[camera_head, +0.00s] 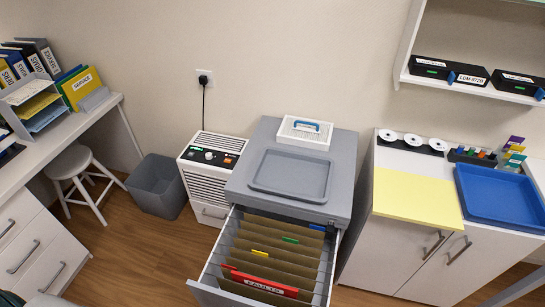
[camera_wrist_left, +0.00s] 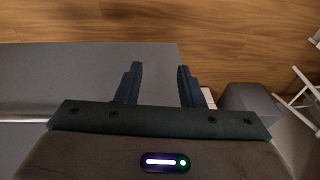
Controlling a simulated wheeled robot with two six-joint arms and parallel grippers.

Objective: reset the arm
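My left gripper (camera_wrist_left: 159,84) shows in the left wrist view with its two dark fingers apart. Nothing is between them. A plain grey surface (camera_wrist_left: 90,75) lies behind and to the left of the fingers, and wood floor shows beyond. My right gripper is in neither view. In the head view neither gripper shows; only a small dark shape sits at the bottom left corner, too little to identify.
The grey filing cabinet (camera_head: 340,190) has its top drawer (camera_head: 212,272) pulled out, with folders inside. A grey tray (camera_head: 291,176) lies on top. A bin (camera_head: 157,186), a stool (camera_head: 74,160) and a white heater-like unit (camera_head: 211,168) stand left. A white cupboard (camera_head: 385,258) stands right.

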